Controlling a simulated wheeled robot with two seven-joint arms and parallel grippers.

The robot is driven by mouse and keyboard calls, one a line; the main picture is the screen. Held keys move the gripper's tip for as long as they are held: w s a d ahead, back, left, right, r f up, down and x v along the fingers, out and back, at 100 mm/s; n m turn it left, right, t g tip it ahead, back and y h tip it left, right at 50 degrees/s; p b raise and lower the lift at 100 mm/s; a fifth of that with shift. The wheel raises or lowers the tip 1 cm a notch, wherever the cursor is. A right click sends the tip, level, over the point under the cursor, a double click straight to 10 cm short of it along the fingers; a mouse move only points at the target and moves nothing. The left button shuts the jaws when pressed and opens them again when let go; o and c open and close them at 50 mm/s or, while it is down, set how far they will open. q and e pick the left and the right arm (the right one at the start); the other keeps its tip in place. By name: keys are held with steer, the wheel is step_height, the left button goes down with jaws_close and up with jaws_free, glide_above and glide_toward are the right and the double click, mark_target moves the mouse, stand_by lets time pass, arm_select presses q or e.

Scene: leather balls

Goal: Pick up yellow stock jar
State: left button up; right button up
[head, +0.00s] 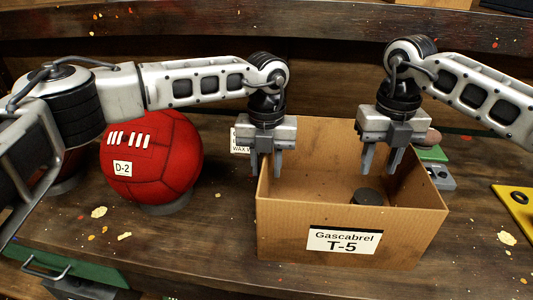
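I cannot make out a yellow stock jar in the head view. An open cardboard box (285,225) labelled "Gascabrel T-5" stands on the bench, and a dark round object (367,197) lies inside it, perhaps a lid or jar top. My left gripper (265,174) points down at the box's left rim, its fingers apart with nothing between them. My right gripper (380,168) points down over the back right part of the box, its fingers apart and empty. The box's front wall hides part of its floor.
A red leather ball (152,160) marked "D-2" sits on a ring stand left of the box. A flat yellow piece (517,208) with dark holes lies at the right edge. Green and grey items (436,165) stand behind the box's right side.

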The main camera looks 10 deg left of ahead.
mark_target(370, 198)
arm_select(q)
jaws_close()
arm_select(e)
steer(key=o, duration=1)
steer(key=n, duration=0.2)
steer(key=shift+s+f+n+y, duration=0.25)
steer(key=shift+s+n+y, duration=0.05)
steer(key=n, duration=0.3)
steer(key=shift+s+d+t, duration=0.15)
steer(key=shift+d+t, duration=0.15)
steer(key=shift+d+f+n+y, duration=0.15)
steer(key=shift+d+n+y, duration=0.15)
steer(key=shift+n, duration=0.7)
steer(key=shift+t, duration=0.3)
steer(key=f, duration=0.7)
steer(key=w+a+f, duration=0.1)
steer(key=f, duration=0.3)
steer(key=shift+a+f, duration=0.1)
steer(key=shift+f, duration=0.2)
